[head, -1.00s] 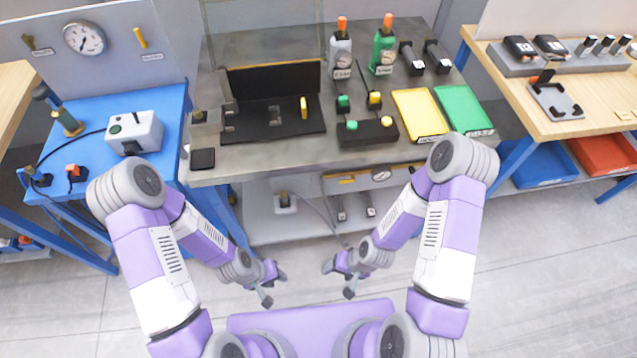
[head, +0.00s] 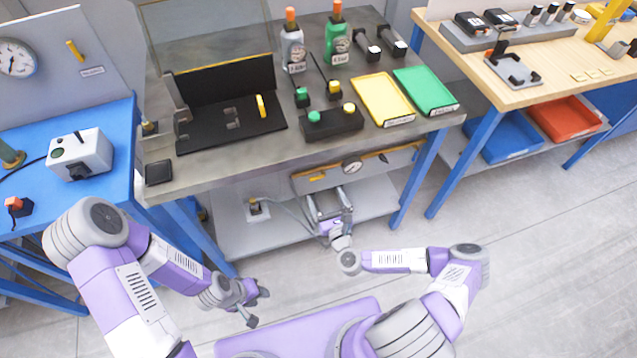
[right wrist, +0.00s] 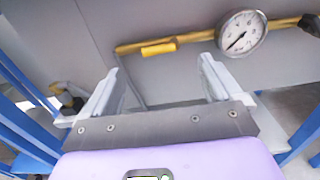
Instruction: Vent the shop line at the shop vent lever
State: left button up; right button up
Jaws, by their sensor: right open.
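A short yellow lever (head: 316,178) sits on a brass-coloured pipe on the grey panel under the grey bench. In the right wrist view this lever (right wrist: 158,48) lies level, left of a round gauge (right wrist: 242,32). My right gripper (head: 328,198) is in front of the panel, with its fingers open and empty. In the right wrist view, the lever is ahead, between the open fingers (right wrist: 160,68), apart from them. Another yellow lever (head: 75,50) stands tilted on the wall panel at the far left. I cannot read either lever's label. My left gripper (head: 257,307) is open and empty, low over the floor.
The grey bench (head: 220,160) above the right arm holds a button box (head: 332,122), bottles and trays (head: 427,92). Its blue leg (head: 418,178) stands right of the panel. A socket-like fitting (head: 258,207) with a cable is on the lower shelf. Floor to the right is clear.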

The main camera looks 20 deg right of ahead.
jog(key=w, duration=0.7)
jog(key=shift+a+b, duration=0.15)
jog(key=shift+b, duration=0.25)
jog(key=shift+c, duration=0.2)
jog(key=c, duration=1)
